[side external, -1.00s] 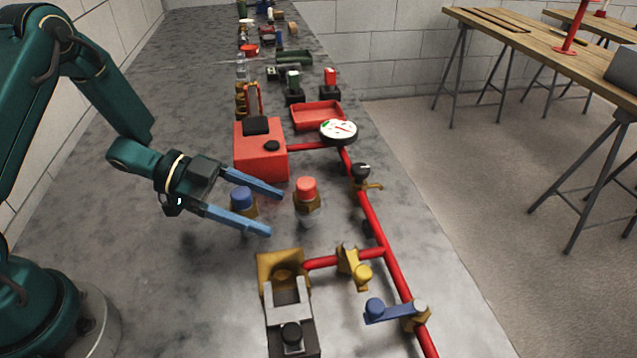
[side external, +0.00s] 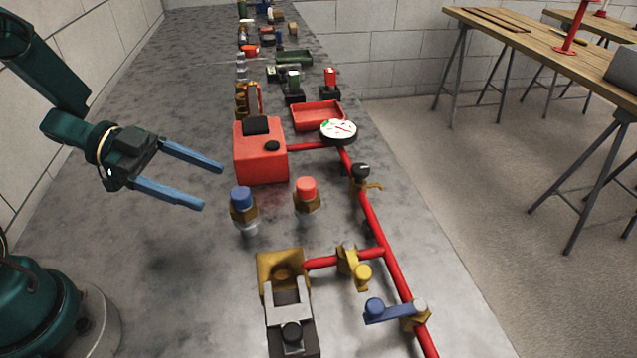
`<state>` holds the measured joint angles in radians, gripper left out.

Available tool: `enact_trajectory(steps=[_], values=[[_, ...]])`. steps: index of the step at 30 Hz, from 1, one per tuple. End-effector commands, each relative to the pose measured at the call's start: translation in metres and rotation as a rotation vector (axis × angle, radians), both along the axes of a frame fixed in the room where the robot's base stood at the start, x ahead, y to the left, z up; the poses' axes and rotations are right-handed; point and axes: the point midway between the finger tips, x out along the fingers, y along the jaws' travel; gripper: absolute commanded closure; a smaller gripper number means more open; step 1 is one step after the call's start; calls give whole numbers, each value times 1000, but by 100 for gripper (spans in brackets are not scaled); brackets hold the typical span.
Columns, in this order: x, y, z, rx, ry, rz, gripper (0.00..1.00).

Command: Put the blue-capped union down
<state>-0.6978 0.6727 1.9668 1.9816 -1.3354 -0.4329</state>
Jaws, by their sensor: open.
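The blue-capped union (side external: 243,208) stands upright on the grey bench (side external: 160,250), a brass body under a blue cap. My gripper (side external: 213,186) is open and empty, with its two blue fingers apart. It is to the left of the blue-capped union and clear of it. Nothing hides the union.
A red-capped union (side external: 307,195) stands just right of the blue-capped one. Behind them are a red pump box (side external: 261,160) and a gauge (side external: 338,131). A red pipe (side external: 372,217) with valves runs along the right. A brass block and vise (side external: 289,305) stand in front. The left bench is clear.

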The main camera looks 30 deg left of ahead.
Motion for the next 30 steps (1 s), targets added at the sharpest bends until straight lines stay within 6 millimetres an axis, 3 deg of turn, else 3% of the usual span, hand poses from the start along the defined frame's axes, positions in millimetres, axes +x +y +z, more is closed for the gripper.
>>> enact_trajectory(steps=[4, 7, 11, 15, 19, 22, 24, 27, 30], values=[[-5, 12, 5, 3, 0, 4, 18], [4, 15, 8, 41, -25, 36, 18], [43, 22, 19, 187, -123, 187, 18], [90, 42, 53, 380, -240, 472, 18], [104, 62, 88, 487, -274, 734, 18], [95, 73, 110, 528, -243, 932, 18], [79, 77, 120, 532, -182, 1059, 18], [46, 72, 122, 507, -42, 1196, 18], [5, 53, 112, 459, 141, 1261, 18]])
